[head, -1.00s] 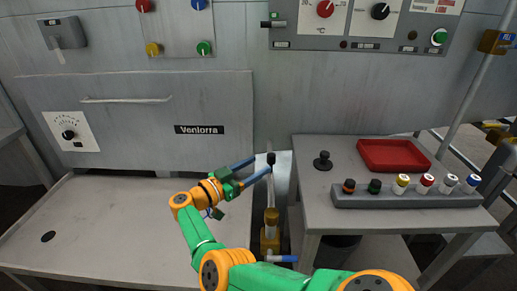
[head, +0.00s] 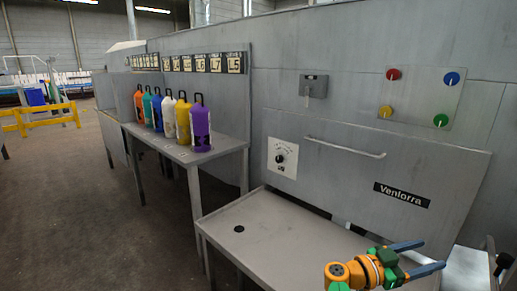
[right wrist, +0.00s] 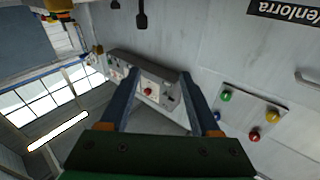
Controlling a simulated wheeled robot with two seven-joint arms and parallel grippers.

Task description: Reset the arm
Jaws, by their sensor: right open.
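My right gripper (head: 425,260) shows at the bottom right of the head view, above the right part of the low grey table (head: 285,228). Its two blue fingers are spread apart with nothing between them. In the right wrist view, the fingers of the right gripper (right wrist: 155,85) are also apart and empty, with the machine's control panel seen beyond them. The orange and green right arm comes in from the bottom edge. My left gripper is not in the head view.
Several coloured bottles (head: 182,121) stand in a row on a side table (head: 222,146) at the left. The Venlorra machine (head: 345,165) with its coloured knobs (head: 440,120) stands behind the low table. The floor (head: 90,220) at the left is clear.

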